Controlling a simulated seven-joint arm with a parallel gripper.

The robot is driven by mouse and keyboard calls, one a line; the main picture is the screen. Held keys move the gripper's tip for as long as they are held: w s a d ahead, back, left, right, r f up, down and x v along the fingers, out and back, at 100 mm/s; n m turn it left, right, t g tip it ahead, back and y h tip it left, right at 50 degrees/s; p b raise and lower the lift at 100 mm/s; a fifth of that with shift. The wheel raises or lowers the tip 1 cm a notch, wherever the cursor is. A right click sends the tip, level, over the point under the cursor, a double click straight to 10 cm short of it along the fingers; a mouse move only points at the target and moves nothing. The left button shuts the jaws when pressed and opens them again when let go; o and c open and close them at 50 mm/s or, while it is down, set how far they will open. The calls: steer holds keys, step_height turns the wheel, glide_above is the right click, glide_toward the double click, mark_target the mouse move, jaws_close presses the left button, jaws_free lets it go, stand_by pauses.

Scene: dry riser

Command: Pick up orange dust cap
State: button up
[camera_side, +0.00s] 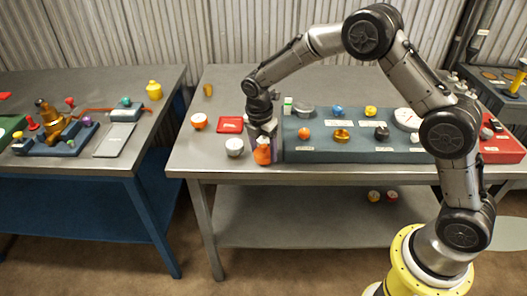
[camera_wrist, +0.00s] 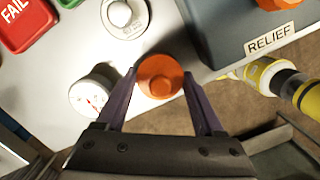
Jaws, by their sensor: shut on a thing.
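The orange dust cap (camera_wrist: 160,76) sits between the two fingers of my gripper (camera_wrist: 162,84) in the wrist view, with a smaller raised knob on its top. My gripper is shut on it. In the side view the cap (camera_side: 262,153) is at the front edge of the grey table, just left of the blue-grey riser, and my gripper (camera_side: 263,140) comes down onto it from above. Whether the cap touches the table top is hard to tell.
A white dial gauge (camera_wrist: 93,95) stands close left of the fingers. A grey round piece (camera_wrist: 125,15) lies beyond, near a red FAIL tray (camera_wrist: 25,22). The blue-grey riser (camera_wrist: 225,28) with a RELIEF label is close right. The table's front edge (camera_side: 225,176) is very near.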

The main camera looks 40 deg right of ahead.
steer(key=shift+r, duration=0.5)
steer(key=s+r, duration=1.1)
steer(key=s, duration=0.3)
steer(key=s+d+r, duration=0.8)
steer(key=s+d, duration=0.4)
steer(key=d, duration=0.1)
steer(key=w+d+f, duration=0.1)
steer(key=w+f, duration=0.1)
steer(key=w, duration=0.2)
steer(key=w+d+f, duration=0.2)
steer(key=w+f, duration=0.1)
steer(key=w, duration=0.1)
steer(key=w+d+f, duration=0.2)
steer(key=w+f, duration=0.1)
steer(key=w, duration=0.1)
steer(key=shift+d+f, duration=0.2)
steer(key=shift+f, duration=0.05)
steer(key=shift+w+f, duration=0.2)
steer(key=f, duration=0.3)
steer(key=shift+w+d+f, duration=0.1)
steer(key=shift+w+d, duration=0.05)
steer(key=shift+w, duration=0.1)
steer(key=shift+f, duration=0.25)
